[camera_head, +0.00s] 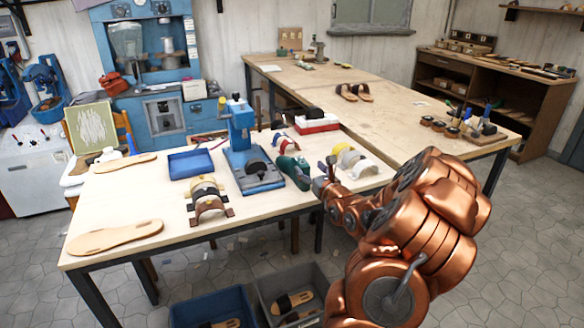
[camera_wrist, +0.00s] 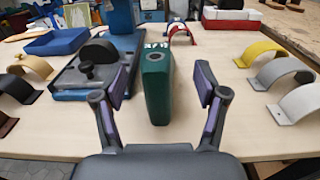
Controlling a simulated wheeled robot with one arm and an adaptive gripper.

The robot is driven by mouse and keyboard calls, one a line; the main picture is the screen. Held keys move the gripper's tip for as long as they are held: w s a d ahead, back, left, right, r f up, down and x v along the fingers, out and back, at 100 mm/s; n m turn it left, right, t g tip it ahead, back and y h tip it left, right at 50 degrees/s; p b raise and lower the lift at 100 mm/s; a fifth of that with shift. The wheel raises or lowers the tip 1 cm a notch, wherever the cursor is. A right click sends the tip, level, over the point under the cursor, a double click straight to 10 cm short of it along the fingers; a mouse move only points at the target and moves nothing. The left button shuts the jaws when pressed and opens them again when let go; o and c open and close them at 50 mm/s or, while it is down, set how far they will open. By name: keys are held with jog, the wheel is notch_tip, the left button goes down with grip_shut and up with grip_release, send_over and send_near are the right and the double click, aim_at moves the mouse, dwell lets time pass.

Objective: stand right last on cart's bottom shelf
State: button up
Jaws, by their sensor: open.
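A green last (camera_head: 293,172) with white marking on its far end lies on the wooden worktable (camera_head: 270,207), just right of the blue press. In the wrist view the green last (camera_wrist: 157,88) is between the spread fingers of my gripper (camera_wrist: 161,88), with a visible gap on each side. My gripper is open and holds nothing. In the head view my gripper (camera_head: 322,183) is at the table's front edge, close to the last. I cannot make out the cart or its bottom shelf in either view.
The blue press (camera_head: 242,140) stands left of the last. Dark and yellow strap pieces (camera_head: 207,192) lie left, pale ones (camera_head: 355,162) right. A blue tray (camera_head: 190,163) and red-and-white box (camera_head: 317,124) are behind. A blue crate (camera_head: 213,308) and grey crate (camera_head: 290,280) are below.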

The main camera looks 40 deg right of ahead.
aim_at(298, 158)
jog(key=shift+a+p+x, duration=0.2)
jog(key=shift+p+x, duration=1.6)
jog(key=shift+x, duration=2)
jog(key=shift+c, duration=0.2)
grip_shut()
